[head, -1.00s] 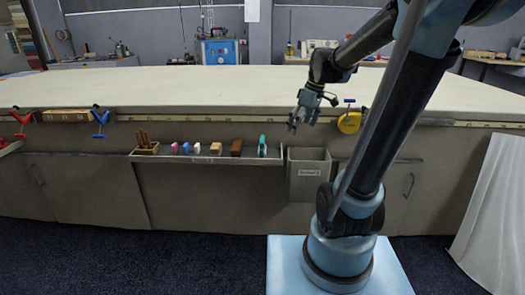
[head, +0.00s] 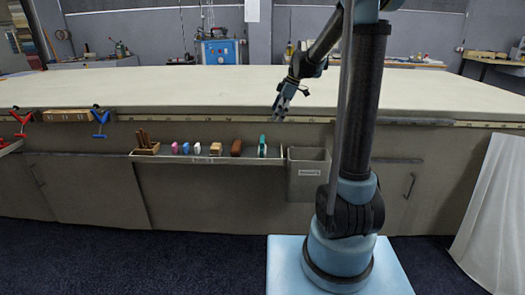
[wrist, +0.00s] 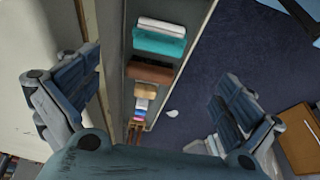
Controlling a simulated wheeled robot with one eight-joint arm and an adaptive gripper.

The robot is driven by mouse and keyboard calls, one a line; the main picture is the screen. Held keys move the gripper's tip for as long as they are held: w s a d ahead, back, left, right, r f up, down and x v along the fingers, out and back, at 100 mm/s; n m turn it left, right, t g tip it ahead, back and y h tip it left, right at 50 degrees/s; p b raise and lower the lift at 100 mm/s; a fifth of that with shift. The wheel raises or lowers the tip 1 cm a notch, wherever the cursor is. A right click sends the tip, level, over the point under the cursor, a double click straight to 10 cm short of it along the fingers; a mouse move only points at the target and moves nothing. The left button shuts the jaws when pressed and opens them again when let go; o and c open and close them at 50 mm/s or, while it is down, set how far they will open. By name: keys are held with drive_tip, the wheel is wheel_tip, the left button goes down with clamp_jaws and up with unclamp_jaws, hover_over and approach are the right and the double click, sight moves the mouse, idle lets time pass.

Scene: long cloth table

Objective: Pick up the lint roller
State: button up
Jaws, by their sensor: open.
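The lint roller (head: 262,147) appears to be the teal and white item at the right end of the shallow tray on the table's front. It also shows in the wrist view (wrist: 158,42), near the top of the picture, with a white part beside the teal part. My gripper (head: 280,111) is open and empty, above the tray near the table's front edge, slightly right of the roller in the head view. In the wrist view its two fingers (wrist: 150,105) are spread wide, with the tray visible between and beyond them. Nothing touches the roller.
The tray (head: 205,159) also holds a dark brown block (head: 236,147), a tan block (head: 216,148), small coloured pieces and a wooden tool holder (head: 147,149). A grey bin (head: 308,178) hangs right of the tray. Red and blue clamps (head: 100,122) sit along the table edge at left. The cloth tabletop (head: 200,88) is largely clear.

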sight(262, 144)
drive_tip(key=x, duration=1.1)
drive_tip(key=shift+x, duration=2.7)
drive_tip(key=shift+a+r, duration=0.1)
drive_tip(key=shift+a, duration=0.05)
drive_tip(key=shift+c, duration=0.6)
drive_tip(key=c, duration=0.7)
